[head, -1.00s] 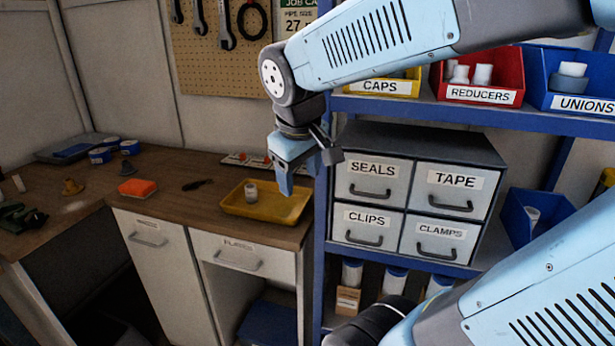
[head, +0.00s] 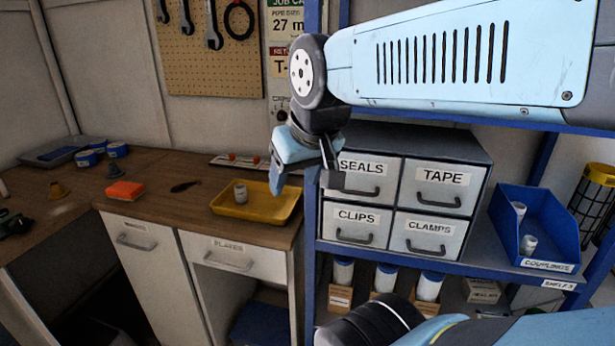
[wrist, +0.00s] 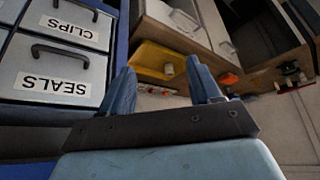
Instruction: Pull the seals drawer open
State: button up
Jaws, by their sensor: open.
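The seals drawer (head: 364,180) is the top-left drawer of a grey four-drawer cabinet on the blue shelf. It is shut, with a white label and a dark bar handle (head: 359,194). My gripper (head: 303,188) hangs in front of the cabinet's left edge, apart from the handle, and covers the drawer's left edge in the head view. In the wrist view the seals drawer (wrist: 57,72) lies at the left, upside down, with its handle (wrist: 60,54) clear of my fingers. My gripper (wrist: 163,90) is open, with nothing between its fingers.
The tape (head: 440,184), clips (head: 356,221) and clamps (head: 430,234) drawers are shut. A blue shelf post (head: 310,240) stands left of the cabinet. A yellow tray (head: 255,205) holding a small white container sits on the workbench (head: 150,175). A blue couplings bin (head: 540,230) stands right of the cabinet.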

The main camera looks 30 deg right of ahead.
aim_at(371, 177)
jog(key=k, duration=1.5)
jog(key=z, duration=0.55)
jog(key=i, duration=0.65)
jog(key=u, duration=0.25)
